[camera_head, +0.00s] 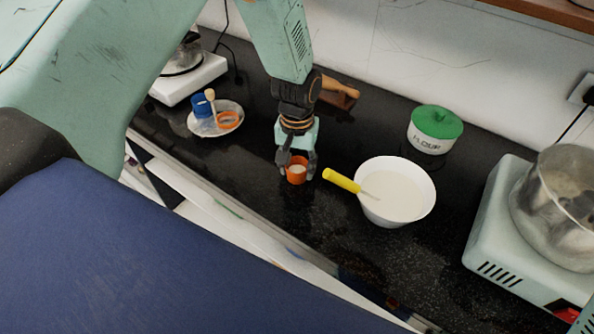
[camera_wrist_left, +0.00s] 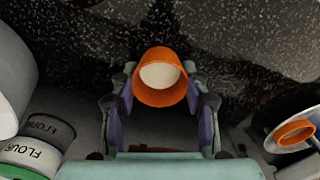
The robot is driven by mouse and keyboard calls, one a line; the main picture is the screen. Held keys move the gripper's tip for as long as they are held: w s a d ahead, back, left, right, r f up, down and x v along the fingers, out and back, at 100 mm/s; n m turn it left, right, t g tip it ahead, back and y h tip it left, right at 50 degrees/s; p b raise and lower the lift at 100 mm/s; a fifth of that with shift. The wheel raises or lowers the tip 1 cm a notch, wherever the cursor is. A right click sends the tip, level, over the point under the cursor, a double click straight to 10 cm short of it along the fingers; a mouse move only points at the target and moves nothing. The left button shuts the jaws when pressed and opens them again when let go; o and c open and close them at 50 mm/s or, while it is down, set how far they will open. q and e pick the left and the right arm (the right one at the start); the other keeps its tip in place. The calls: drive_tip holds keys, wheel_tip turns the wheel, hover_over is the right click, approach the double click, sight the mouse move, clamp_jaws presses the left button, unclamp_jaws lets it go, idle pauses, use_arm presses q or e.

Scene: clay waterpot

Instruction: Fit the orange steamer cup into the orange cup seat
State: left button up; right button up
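The orange steamer cup (camera_head: 297,179) is between the fingertips of my left gripper (camera_head: 297,170), over the dark counter. In the left wrist view the fingers (camera_wrist_left: 160,82) press on both sides of the cup (camera_wrist_left: 160,98), which holds white filling. I cannot tell whether its base touches the counter. The orange cup seat (camera_head: 228,126), a ring with a short handle, lies on a plate to the left of the cup in the head view. The ring also shows at the right edge of the left wrist view (camera_wrist_left: 281,137). It is empty. My right gripper is not in view.
The plate (camera_head: 199,131) also holds a blue cup (camera_head: 202,106) and a wooden-headed tool (camera_head: 210,95). A white bowl (camera_head: 427,196) with a yellow-handled tool (camera_head: 341,180) stands right of my gripper. A flour jar (camera_head: 430,142) and a stove (camera_head: 490,215) stand further right.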

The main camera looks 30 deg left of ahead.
use_arm(q)
drive_tip(key=shift+s+r, duration=0.15)
drive_tip(key=c, duration=0.3)
drive_tip(key=shift+c, duration=0.2)
drive_tip(key=shift+w+r, duration=0.2)
drive_tip(key=shift+r, duration=0.05)
wheel_tip(320, 180, up, 9)
drive_tip(key=p, duration=0.1)
drive_tip(key=shift+r, duration=0.2)
drive_tip(key=shift+s, duration=0.1)
